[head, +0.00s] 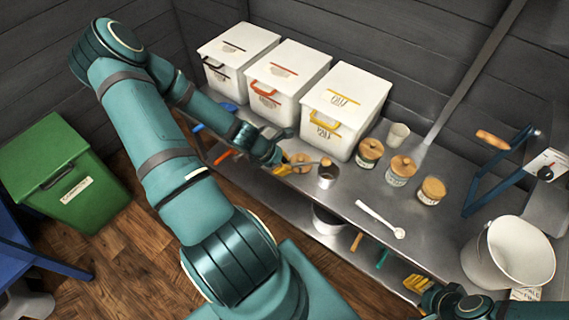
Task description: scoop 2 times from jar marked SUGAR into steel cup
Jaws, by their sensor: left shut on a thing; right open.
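My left gripper (277,160) is shut on a thin tool, which looks like a scoop (325,162). The tool's far end is over or beside the mouth of the steel cup (326,178); I cannot tell which. The cup stands upright near the bench's front edge. A round tan-topped thing (301,158) is beside the gripper, partly hidden. Three labelled jars with wooden lids stand to the right: a left jar (369,155), a middle jar (399,172) and a right jar (430,192). Their labels are too small to read. My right gripper (452,305) is open, low at the bottom right.
Three white lidded bins (343,100) line the back of the steel bench (350,188). A pale cup (397,135) stands behind the jars. A white spoon (380,218) lies in front. A white bucket (508,255) and a blue frame (497,172) are right. Tools hang below the edge.

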